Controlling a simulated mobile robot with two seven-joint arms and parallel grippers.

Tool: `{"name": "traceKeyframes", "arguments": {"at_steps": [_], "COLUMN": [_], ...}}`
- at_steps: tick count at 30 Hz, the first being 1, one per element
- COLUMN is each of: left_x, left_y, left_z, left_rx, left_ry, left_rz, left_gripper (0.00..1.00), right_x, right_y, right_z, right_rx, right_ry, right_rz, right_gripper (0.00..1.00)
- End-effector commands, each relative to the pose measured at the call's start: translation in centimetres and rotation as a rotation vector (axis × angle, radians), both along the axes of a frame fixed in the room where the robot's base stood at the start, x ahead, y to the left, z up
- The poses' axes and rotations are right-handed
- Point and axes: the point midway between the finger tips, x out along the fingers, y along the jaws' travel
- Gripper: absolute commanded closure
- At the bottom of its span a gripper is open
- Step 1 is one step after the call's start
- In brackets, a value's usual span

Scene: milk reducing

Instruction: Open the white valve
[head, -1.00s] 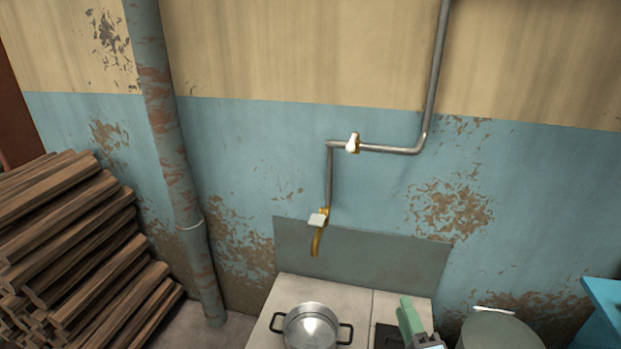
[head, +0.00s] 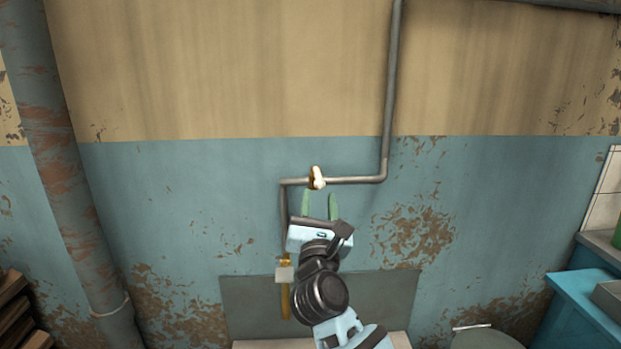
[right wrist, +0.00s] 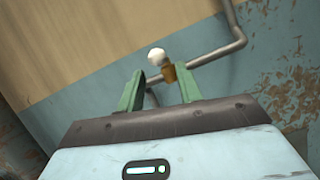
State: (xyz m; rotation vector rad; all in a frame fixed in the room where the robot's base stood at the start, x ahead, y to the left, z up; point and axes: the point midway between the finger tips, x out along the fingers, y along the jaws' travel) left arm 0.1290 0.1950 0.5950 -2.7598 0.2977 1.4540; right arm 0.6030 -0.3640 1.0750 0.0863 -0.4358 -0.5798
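The white valve (head: 317,177) is a small white handle on a brass fitting, set on the horizontal stretch of the grey wall pipe. It also shows in the right wrist view (right wrist: 157,57), just beyond the fingertips, with its brass body (right wrist: 169,74) between the two finger lines. My right gripper (head: 319,198) is just below the valve in the head view, with its green fingers pointing up toward it. The fingers are apart and empty in the right wrist view (right wrist: 162,78). I cannot tell whether a fingertip touches the pipe. My left gripper is not in view.
A brass tap (head: 285,290) with a pale handle hangs lower on the same pipe, left of my right arm. A thick rusty pipe (head: 65,180) stands at the left. A blue cabinet (head: 570,305) is at the lower right. The wall around the valve is clear.

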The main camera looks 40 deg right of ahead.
Motion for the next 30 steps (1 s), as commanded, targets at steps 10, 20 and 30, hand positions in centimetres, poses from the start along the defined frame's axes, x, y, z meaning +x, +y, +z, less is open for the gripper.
{"name": "traceKeyframes", "arguments": {"at_steps": [10, 20, 30], "left_x": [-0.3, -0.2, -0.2], "left_y": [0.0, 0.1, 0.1], "left_z": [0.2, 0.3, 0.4], "left_rx": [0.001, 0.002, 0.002], "left_ry": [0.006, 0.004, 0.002], "left_rz": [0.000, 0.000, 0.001], "left_gripper": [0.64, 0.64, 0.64], "right_x": [3.4, 5.6, 5.6], "right_y": [-2.6, -4.1, -4.1], "right_z": [2.0, 2.9, 2.9], "right_rx": [-0.005, -0.005, -0.004], "right_ry": [-0.001, 0.000, 0.001], "right_rz": [-0.002, -0.001, -0.001], "right_gripper": [0.65, 0.65, 0.74]}}
